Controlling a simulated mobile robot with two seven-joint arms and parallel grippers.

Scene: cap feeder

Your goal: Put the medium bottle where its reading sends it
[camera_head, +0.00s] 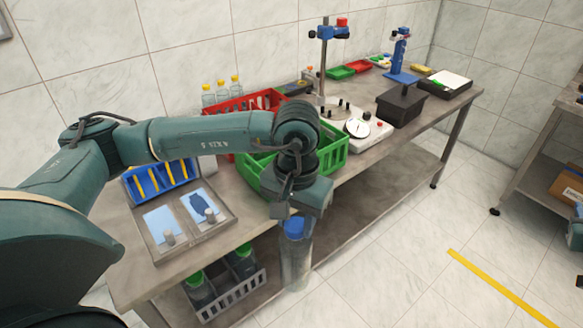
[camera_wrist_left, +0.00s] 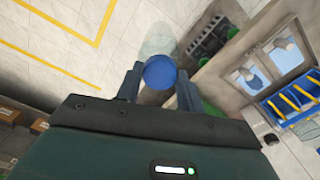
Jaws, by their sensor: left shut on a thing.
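My left gripper (camera_head: 298,214) is shut on a blue-capped bottle (camera_head: 296,258), a clear, greyish bottle hanging upright in front of the bench's front edge. In the left wrist view the bottle's blue cap (camera_wrist_left: 160,72) sits between the two fingers (camera_wrist_left: 160,84). I cannot tell from its look whether it is the medium bottle. A white device with a round dial (camera_head: 358,128) stands on the bench; its reading is too small to make out. A green crate (camera_head: 332,150) and a red crate (camera_head: 213,108) stand behind my left arm, partly hidden.
A grey crate (camera_head: 235,300) with green-capped bottles sits on the lower shelf, left of the held bottle. A tray with two picture panels (camera_head: 232,217) and a blue rack (camera_head: 133,190) lie on the bench's left end. Yellow-capped bottles (camera_head: 208,97) stand at the back. Floor in front is clear.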

